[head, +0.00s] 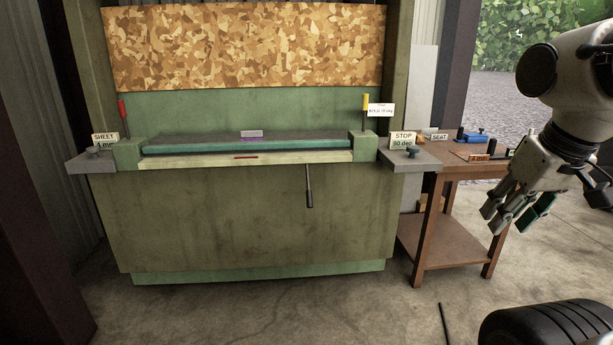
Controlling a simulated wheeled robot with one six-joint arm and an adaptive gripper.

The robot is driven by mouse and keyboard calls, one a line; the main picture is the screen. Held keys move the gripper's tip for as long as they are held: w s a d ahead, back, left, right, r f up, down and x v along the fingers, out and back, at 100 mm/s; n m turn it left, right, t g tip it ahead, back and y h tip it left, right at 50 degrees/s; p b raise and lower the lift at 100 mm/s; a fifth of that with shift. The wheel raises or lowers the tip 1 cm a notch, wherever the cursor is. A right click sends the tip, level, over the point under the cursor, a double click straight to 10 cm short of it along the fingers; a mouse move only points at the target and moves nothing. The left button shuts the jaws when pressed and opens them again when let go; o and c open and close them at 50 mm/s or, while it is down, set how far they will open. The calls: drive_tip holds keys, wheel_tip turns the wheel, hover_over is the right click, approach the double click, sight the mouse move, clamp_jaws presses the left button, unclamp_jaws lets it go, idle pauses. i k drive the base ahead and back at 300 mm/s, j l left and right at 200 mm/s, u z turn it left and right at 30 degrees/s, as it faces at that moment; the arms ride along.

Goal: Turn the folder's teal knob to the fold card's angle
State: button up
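The folder (250,215) is a large green machine in the middle of the head view. A small dark knob (412,153), bluish and possibly the teal one, sits on the grey shelf at its right end. A card (402,139) behind that knob reads "STOP 90 deg". Another small white card (380,110) hangs by a yellow-topped handle; its print is too small to read surely. A similar dark knob (94,150) is on the left shelf beside a "SHEET" card (105,138). My gripper (516,214) is open and empty at the right, well away from the folder.
A brown wooden table (465,172) stands right of the folder, with a "SEAT" card (437,136), a blue item (475,137) and other small things. A dark lever (309,187) hangs at the folder's front. A red-topped handle (122,110) stands left. The front floor is mostly clear.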

sight(412, 149)
drive_tip(key=i+z, duration=0.2)
drive_tip(key=i, duration=0.35)
drive_tip(key=i+j+z, duration=0.25)
drive_tip(key=i, duration=0.25)
